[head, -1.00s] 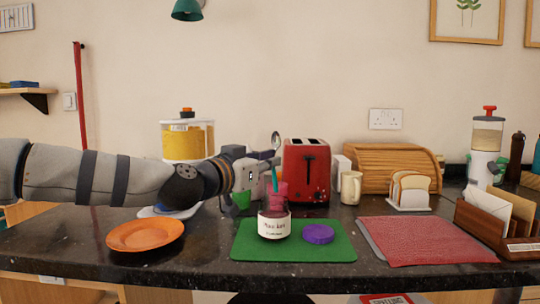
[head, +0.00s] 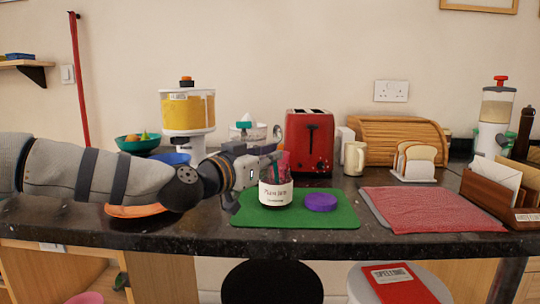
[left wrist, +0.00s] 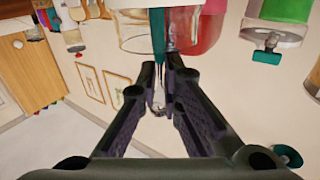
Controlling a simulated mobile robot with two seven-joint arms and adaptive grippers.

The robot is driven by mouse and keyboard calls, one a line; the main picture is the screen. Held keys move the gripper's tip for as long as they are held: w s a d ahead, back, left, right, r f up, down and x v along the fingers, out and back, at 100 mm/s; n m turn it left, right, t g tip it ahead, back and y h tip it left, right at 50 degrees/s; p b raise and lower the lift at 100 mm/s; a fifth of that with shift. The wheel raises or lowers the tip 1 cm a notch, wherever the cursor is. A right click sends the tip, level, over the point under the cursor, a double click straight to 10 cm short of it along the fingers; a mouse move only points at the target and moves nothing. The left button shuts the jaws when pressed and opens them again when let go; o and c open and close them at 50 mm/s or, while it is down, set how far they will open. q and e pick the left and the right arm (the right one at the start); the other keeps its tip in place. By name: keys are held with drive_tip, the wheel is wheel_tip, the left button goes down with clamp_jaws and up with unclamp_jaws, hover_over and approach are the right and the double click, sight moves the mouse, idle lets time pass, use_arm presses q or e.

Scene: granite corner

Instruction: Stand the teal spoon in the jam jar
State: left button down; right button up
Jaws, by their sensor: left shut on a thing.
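My left gripper (head: 268,163) is shut on the teal spoon (head: 278,133), just above the jam jar (head: 275,193). The spoon is roughly upright, with its metal bowl up and its teal handle down. In the left wrist view the spoon (left wrist: 158,35) runs between the fingertips (left wrist: 158,92), with the bowl on the near side and the teal handle reaching away past clear glass. The fingers and the pinkish upper part of the jar hide the handle's lower end, so I cannot tell how deep it is. The jar stands upright on the green mat (head: 340,215). My right gripper is out of view.
A purple lid (head: 320,202) lies on the mat right of the jar. A red toaster (head: 309,145) and a cream mug (head: 354,158) stand behind. An orange plate (head: 132,211) lies beneath my left arm. A red cloth (head: 430,209) is at the right.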

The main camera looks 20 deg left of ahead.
use_arm(q)
drive_tip(key=c, duration=1.7)
unclamp_jaws()
drive_tip(key=v, duration=1.2)
